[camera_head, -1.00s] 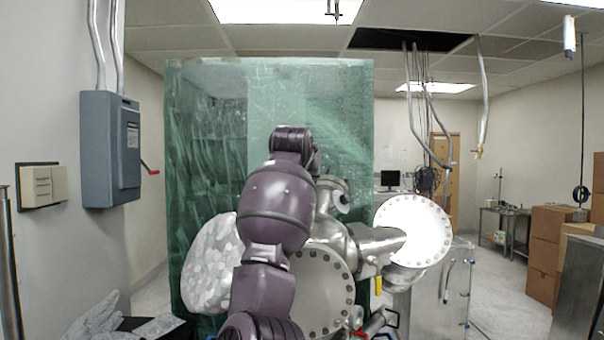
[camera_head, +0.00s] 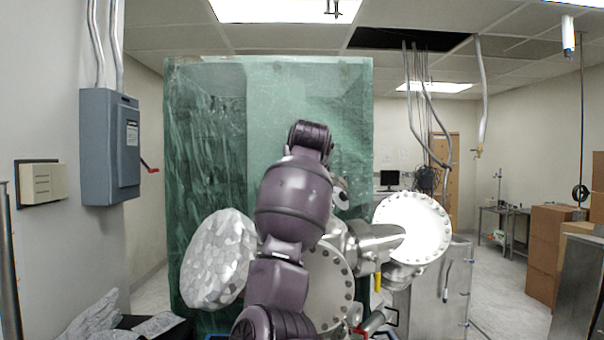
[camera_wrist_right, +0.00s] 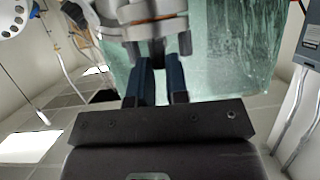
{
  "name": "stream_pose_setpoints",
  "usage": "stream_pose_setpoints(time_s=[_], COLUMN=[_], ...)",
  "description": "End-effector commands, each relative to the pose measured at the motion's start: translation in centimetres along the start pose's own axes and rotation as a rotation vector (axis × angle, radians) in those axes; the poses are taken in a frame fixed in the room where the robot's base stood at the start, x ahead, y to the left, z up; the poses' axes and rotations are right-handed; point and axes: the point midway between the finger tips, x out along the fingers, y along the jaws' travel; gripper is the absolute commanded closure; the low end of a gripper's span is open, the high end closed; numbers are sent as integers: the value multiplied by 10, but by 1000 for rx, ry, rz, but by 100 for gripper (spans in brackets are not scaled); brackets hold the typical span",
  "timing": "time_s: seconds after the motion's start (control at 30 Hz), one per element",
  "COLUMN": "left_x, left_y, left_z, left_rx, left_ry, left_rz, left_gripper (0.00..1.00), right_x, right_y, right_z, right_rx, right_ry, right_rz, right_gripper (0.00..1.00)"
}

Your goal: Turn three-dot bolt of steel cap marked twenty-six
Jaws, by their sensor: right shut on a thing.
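The steel vacuum assembly stands in the middle of the head view, with a large bolt-ringed flange (camera_head: 328,292) and a bright bolt-ringed flange (camera_head: 418,222) to its right. My purple right arm crosses in front of it and hides part of it. In the right wrist view, my right gripper (camera_wrist_right: 158,48) has its two dark blue fingers shut on a small part, likely a bolt, at a steel flange joint (camera_wrist_right: 122,14) with a copper-coloured band. The part is mostly hidden between the fingers. I cannot read any dots or number. My left gripper is not in view.
A foil-wrapped round body (camera_head: 218,260) is left of my arm. A green translucent sheet (camera_head: 205,150) stands behind. A grey switch box (camera_head: 110,148) is on the left wall. Gloves (camera_head: 95,318) lie at lower left. Boxes (camera_head: 548,250) stand at the right, with open floor before them.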

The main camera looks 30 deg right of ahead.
Motion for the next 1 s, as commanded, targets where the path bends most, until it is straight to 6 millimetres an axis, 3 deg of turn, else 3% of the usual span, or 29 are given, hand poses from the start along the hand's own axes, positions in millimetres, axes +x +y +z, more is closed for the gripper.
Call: stream_pose_setpoints(time_s=[0.5,1.0], left_x=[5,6], left_y=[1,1], left_z=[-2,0], left_rx=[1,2], left_ry=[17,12], left_rz=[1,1], left_gripper=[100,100], right_x=[2,3], right_y=[8,9], right_z=[0,0], right_rx=[-167,-241], right_ry=[-2,-3], right_rz=[-401,-580], right_gripper=[100,100])
